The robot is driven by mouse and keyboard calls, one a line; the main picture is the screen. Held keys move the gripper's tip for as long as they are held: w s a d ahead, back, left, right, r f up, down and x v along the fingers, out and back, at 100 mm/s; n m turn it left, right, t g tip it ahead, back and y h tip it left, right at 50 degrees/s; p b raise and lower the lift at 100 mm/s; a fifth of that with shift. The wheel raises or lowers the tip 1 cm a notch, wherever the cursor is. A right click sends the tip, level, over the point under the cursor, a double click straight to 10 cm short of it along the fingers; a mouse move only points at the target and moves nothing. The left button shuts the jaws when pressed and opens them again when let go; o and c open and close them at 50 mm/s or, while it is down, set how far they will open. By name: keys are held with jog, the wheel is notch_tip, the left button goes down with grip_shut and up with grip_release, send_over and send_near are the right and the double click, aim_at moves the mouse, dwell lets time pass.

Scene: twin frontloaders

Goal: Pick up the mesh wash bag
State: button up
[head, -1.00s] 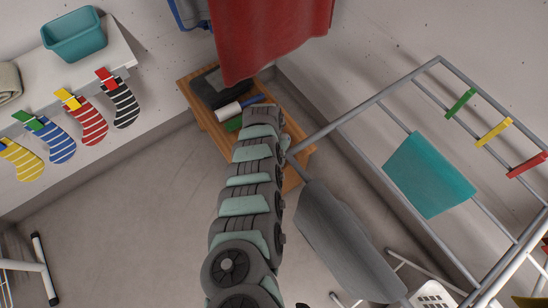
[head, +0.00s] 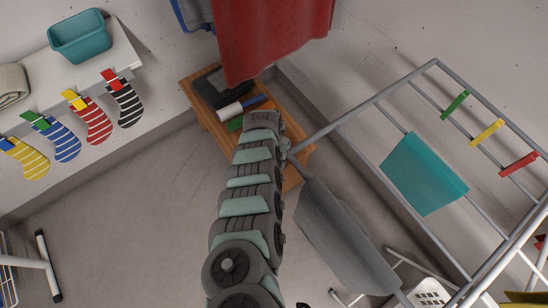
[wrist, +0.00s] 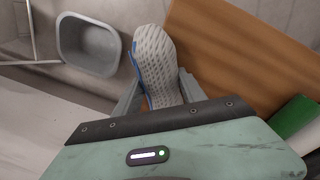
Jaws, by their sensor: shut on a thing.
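The mesh wash bag (wrist: 160,62) is white with dark dotted mesh and a blue edge, seen in the wrist view. My gripper (wrist: 158,88) is shut on it, with one grey finger on each side, and the bag sticks out beyond the fingertips. The bag's lower end is hidden by the gripper body. In the head view my arm's links hide the gripper, and I cannot make out the bag there.
A wooden bench (head: 204,115) holds a dark folded item (head: 222,88), a white roll (head: 230,110) and green and blue things. A red cloth (head: 270,40) hangs above. A drying rack (head: 400,88) with a teal cloth (head: 424,174) stands at right. A grey basin (wrist: 88,46) shows in the wrist view.

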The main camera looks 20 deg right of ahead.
jog(key=shift+s+a+p, duration=0.5)
jog(key=shift+s, duration=0.4)
jog(key=o, duration=1.5)
jog(key=shift+w, duration=0.1)
jog(key=shift+o, duration=0.2)
jog(key=r+p, duration=0.1)
jog(key=r, duration=0.2)
jog(key=r+p, duration=0.1)
jog(key=r, duration=0.3)
jog(key=r+p, duration=0.1)
jog(key=r, duration=0.2)
jog(key=shift+w+a+r, duration=0.35)
jog(key=shift+r, duration=0.05)
